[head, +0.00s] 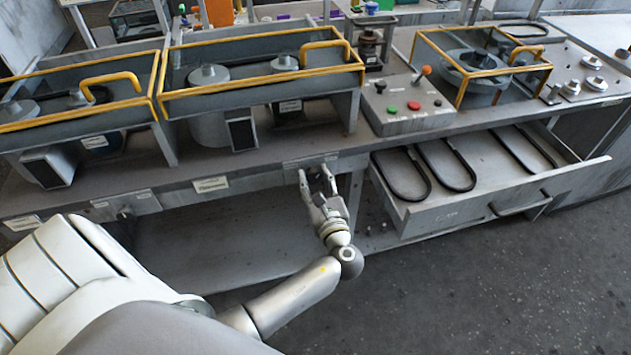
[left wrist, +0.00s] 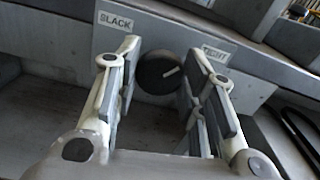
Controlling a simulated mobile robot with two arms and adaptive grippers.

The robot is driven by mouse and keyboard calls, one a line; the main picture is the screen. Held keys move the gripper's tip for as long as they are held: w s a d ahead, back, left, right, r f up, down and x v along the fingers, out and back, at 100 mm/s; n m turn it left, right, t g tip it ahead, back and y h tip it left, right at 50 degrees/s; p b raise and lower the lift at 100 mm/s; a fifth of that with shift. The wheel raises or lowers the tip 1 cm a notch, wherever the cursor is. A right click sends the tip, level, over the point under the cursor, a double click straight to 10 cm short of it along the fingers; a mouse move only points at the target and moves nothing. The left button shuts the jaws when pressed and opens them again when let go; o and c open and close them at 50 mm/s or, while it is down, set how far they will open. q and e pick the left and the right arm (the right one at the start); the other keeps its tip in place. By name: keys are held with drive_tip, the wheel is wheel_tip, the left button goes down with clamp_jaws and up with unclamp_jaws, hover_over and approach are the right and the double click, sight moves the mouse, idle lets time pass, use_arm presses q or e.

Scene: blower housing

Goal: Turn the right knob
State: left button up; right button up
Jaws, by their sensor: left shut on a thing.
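The right knob (left wrist: 158,74) is a round black dial with a white pointer line. It sits on the grey front panel between a SLACK label (left wrist: 116,21) and a TIGHT label (left wrist: 217,57). The pointer leans up and to the right, toward TIGHT. My left gripper (head: 314,171) reaches the bench front in the head view, and its fingers are shut on the knob, one on each side. The fingers hide part of the knob in the head view. The left wrist view also shows this gripper (left wrist: 164,58). My right gripper is not in view.
Another dark knob (head: 124,215) is on the bench front at left. An open drawer (head: 450,212) with black belts juts out to the right of my gripper. Yellow-framed guards (head: 262,87) stand on the bench above. The lower shelf (head: 215,250) is largely bare.

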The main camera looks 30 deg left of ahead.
use_arm(q)
drive_tip(key=n+b, duration=0.1)
drive_tip(key=n, duration=0.2)
drive_tip(key=shift+f, duration=0.15)
drive_tip(key=shift+n+b, duration=1.2)
drive_tip(key=shift+n, duration=0.8)
drive_tip(key=o, duration=1)
drive_tip(key=v, duration=1.2)
